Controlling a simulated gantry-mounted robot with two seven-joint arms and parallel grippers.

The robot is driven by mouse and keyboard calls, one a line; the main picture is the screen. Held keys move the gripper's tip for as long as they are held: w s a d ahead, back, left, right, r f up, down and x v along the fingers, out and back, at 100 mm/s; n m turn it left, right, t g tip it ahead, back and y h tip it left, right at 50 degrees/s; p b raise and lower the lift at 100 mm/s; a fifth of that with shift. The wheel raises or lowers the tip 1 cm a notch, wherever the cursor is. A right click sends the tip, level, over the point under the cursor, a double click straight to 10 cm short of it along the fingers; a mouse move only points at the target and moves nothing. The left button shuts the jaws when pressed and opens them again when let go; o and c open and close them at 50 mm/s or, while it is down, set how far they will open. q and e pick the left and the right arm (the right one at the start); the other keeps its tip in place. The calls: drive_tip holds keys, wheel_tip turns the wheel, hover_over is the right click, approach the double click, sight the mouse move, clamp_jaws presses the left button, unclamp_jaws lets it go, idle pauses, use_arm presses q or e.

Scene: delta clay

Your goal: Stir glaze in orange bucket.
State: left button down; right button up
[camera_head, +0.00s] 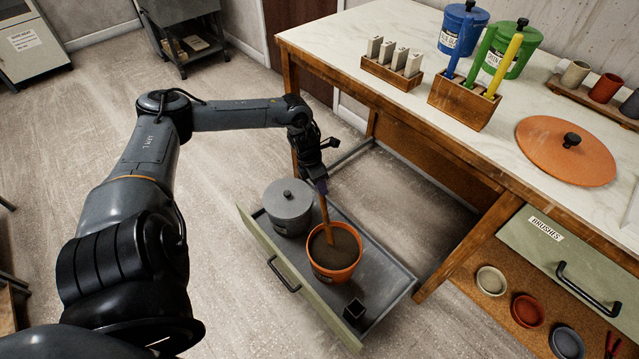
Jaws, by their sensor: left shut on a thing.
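An orange bucket (333,268) stands uncovered in the open drawer (389,283), with brown glaze (341,248) inside. My left gripper (319,181) is above the bucket, shut on the upper end of an orange-brown stirring stick (325,214). The stick stands almost upright, and its lower end is in the glaze, hidden below the surface. A round orange lid (565,152) with a black knob lies on the table top. My right gripper is not in view.
A grey lidded bucket (288,207) stands beside the orange one, and a small black square holder (354,311) is at the drawer's front. The table (437,112) carries a wooden rack (461,103) with coloured sticks, blue (463,30) and green (519,42) buckets and cups.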

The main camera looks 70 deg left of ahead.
sight(324, 208)
use_arm(q)
drive_tip(key=shift+s+b+x, duration=0.2)
drive_tip(key=shift+b+x, duration=0.85)
drive_tip(key=shift+x, duration=0.5)
drive_tip(key=shift+s+b+x, duration=0.2)
drive_tip(key=shift+b+x, duration=0.85)
drive_tip(key=shift+x, duration=0.5)
drive_tip(key=shift+s+b+x, duration=0.2)
drive_tip(key=shift+b+x, duration=0.85)
drive_tip(key=shift+x, duration=0.5)
drive_tip(key=shift+b+x, duration=0.55)
drive_tip(key=shift+x, duration=0.35)
drive_tip(key=shift+s+f, duration=0.1)
drive_tip(key=shift+a, duration=0.15)
